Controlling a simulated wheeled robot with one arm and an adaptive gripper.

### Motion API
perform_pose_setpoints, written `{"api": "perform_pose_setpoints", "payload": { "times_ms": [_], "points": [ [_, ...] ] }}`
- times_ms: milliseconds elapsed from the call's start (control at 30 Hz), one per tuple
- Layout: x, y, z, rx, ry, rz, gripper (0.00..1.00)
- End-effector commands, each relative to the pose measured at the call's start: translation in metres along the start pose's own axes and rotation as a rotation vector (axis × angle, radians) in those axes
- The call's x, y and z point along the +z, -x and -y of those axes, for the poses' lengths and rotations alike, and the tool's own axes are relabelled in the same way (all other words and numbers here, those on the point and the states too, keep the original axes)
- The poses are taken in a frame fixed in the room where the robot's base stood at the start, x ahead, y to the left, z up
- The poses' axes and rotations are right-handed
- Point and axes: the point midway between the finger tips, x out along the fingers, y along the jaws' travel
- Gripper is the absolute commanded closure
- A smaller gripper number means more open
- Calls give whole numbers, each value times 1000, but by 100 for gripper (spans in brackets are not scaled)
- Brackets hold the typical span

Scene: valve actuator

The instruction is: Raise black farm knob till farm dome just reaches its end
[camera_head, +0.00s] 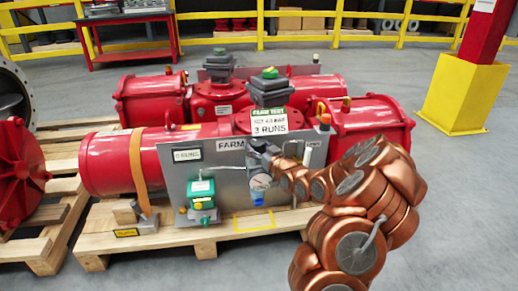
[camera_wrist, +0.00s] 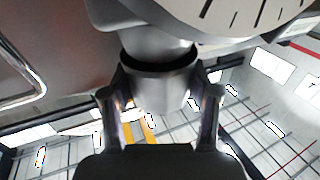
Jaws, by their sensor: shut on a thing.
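A grey panel (camera_head: 178,165) marked FARM stands in front of the red front actuator. A dark grey box with a green dome-like cap (camera_head: 269,72) sits on top of this actuator; how far the cap has turned cannot be told. My gripper (camera_head: 262,160) is at the panel, below the FARM label. In the wrist view my gripper (camera_wrist: 162,108) has a finger on each side of a grey knob (camera_wrist: 160,88) with a black band, and is shut on it. In the head view the gripper hides the knob.
A round dial (camera_wrist: 245,14) with black ticks is close above the knob in the wrist view. A small gauge (camera_head: 260,182) and a green device (camera_head: 201,194) are on the panel. A wooden pallet (camera_head: 150,240) lies underneath. A yellow-based post (camera_head: 462,95) stands right.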

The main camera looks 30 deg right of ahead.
Motion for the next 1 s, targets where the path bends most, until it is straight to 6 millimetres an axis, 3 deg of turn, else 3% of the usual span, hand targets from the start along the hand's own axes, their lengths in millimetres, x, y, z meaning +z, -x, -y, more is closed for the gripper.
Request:
{"api": "perform_pose_setpoints", "payload": {
  "times_ms": [133,167,400,767,1000],
  "points": [
    [-1,0,0,0,1,-1,75],
    [-1,0,0,0,1,-1,38],
    [-1,0,0,-1,1,-1,14],
    [0,2,0,-1,0,0,14],
    [0,19,-2,2,0,0,14]
  ]
}}
